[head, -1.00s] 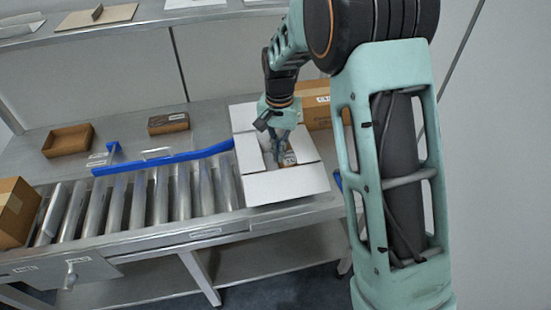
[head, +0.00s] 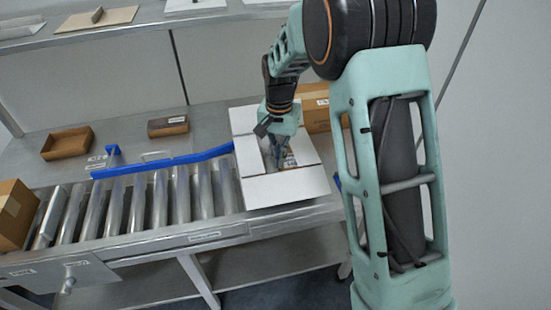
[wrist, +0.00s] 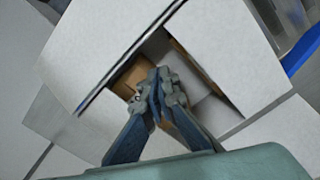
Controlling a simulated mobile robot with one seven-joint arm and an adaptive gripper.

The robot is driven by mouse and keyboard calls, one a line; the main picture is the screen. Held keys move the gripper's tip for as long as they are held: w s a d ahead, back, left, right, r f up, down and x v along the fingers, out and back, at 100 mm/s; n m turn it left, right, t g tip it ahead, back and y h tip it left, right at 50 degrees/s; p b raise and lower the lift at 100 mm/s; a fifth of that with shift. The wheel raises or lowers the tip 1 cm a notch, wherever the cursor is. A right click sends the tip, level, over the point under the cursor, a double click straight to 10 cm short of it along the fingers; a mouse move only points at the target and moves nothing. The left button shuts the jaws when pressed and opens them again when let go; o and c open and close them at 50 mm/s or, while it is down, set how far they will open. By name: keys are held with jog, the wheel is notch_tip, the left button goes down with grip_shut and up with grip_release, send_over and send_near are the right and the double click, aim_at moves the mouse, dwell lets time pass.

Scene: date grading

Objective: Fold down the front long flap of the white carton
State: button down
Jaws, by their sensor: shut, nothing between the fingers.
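The white carton (head: 236,122) stands at the right end of the roller table, its top partly open. Its front long flap (head: 287,187) shows as a broad white panel toward me; its exact tilt is hard to tell. In the wrist view it seems to be the large panel (wrist: 95,50) at upper left, with a dark edge beside the opening. My gripper (head: 279,164) points down at the opening, behind the front flap. In the wrist view my gripper (wrist: 160,82) is shut and empty, its tips over the gap between flaps. Brown contents (wrist: 132,75) show below; whether the tips touch a flap is unclear.
A brown carton (head: 317,115) stands just behind and right of the white one. A blue rail (head: 165,161) runs along the rollers (head: 160,200) to the carton's left. An open brown tray (head: 67,144) and a small brown box (head: 168,126) lie at the back left.

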notch_tip(320, 180, up, 10)
jog(key=p, duration=0.6)
jog(key=shift+r+p, duration=0.2)
jog(key=shift+p, duration=0.1)
